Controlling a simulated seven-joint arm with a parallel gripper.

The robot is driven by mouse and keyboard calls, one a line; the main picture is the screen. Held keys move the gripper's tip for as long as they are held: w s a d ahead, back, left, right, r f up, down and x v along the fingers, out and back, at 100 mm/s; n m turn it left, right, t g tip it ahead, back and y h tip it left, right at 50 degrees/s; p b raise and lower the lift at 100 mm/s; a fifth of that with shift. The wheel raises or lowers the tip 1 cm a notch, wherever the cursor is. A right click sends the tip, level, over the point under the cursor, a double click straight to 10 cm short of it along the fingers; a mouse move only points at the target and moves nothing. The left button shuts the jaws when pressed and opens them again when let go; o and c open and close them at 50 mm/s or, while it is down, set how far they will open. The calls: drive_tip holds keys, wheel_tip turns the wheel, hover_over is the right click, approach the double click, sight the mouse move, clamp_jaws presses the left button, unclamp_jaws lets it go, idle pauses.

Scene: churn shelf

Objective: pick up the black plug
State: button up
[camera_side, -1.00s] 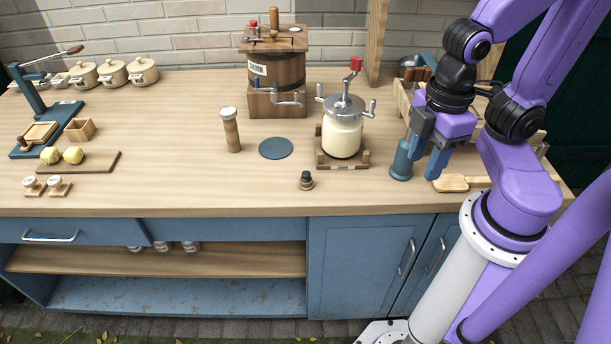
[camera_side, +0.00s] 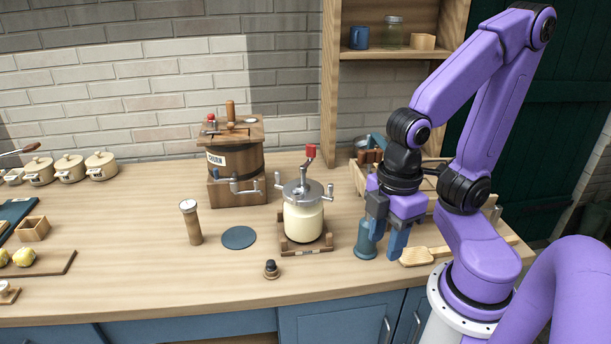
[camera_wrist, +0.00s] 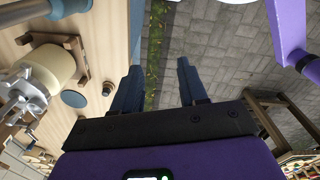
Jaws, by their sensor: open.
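The black plug (camera_side: 271,268) is a small dark knob on a brown base. It stands upright on the wooden worktop near the front edge, in front of the blue disc. In the wrist view the plug (camera_wrist: 107,89) is small, left of the fingers, by the worktop edge. My gripper (camera_side: 387,245) is open and empty, well to the right of the plug, beside a blue cup-like vessel (camera_side: 365,240). In the wrist view the two blue fingers (camera_wrist: 158,66) are apart, with only paving and the worktop edge behind them.
A cream jar with a red-knobbed crank (camera_side: 303,220) stands between plug and gripper, farther back. A blue disc (camera_side: 239,237), a wooden cylinder (camera_side: 192,224) and a churn (camera_side: 236,165) stand behind. A wooden paddle (camera_side: 416,257) lies right. The worktop around the plug is clear.

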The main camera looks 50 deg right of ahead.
drive_tip(key=shift+o, duration=0.8)
drive_tip(key=n+h, duration=0.2)
drive_tip(key=n, duration=0.3)
hover_over(271, 262)
drive_tip(key=f, duration=0.9)
drive_tip(key=shift+w+a+f, duration=0.1)
drive_tip(key=shift+a+f, duration=0.15)
drive_tip(key=shift+f, duration=0.05)
drive_tip(key=shift+d+f, duration=0.15)
drive_tip(key=shift+f, duration=2.95)
